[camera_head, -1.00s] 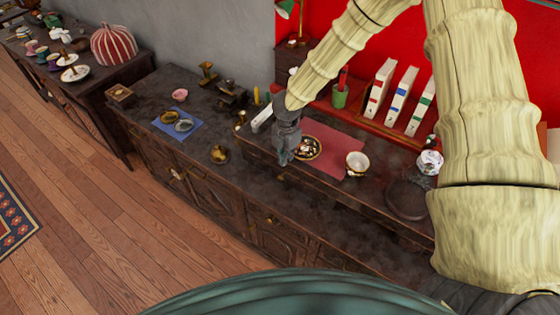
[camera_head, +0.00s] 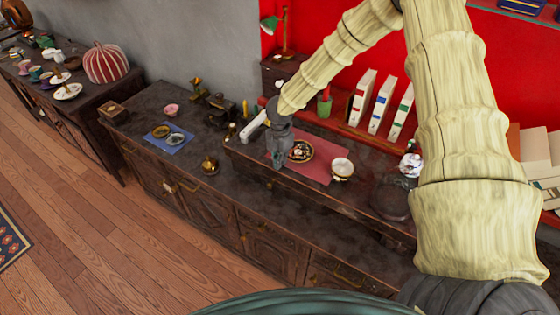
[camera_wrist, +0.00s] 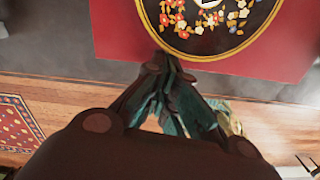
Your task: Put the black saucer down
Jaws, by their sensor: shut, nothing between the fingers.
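The black saucer (camera_head: 301,151) has a gold rim and a floral pattern. It lies on the red mat (camera_head: 318,174) on the raised dark shelf, and appears flat. My gripper (camera_head: 279,162) is just left of the saucer in the head view, pointing down. In the wrist view, the saucer (camera_wrist: 205,35) is at the top, cut off by the frame edge, on the red mat (camera_wrist: 120,32). My gripper (camera_wrist: 172,66) is shut and empty, its tips close to the saucer's near rim. I cannot tell whether they touch it.
A white bowl (camera_head: 342,169) stands right of the saucer on the mat. A dark round plate (camera_head: 395,203) and a patterned cup (camera_head: 411,164) are farther right. White binders (camera_head: 381,103) stand behind.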

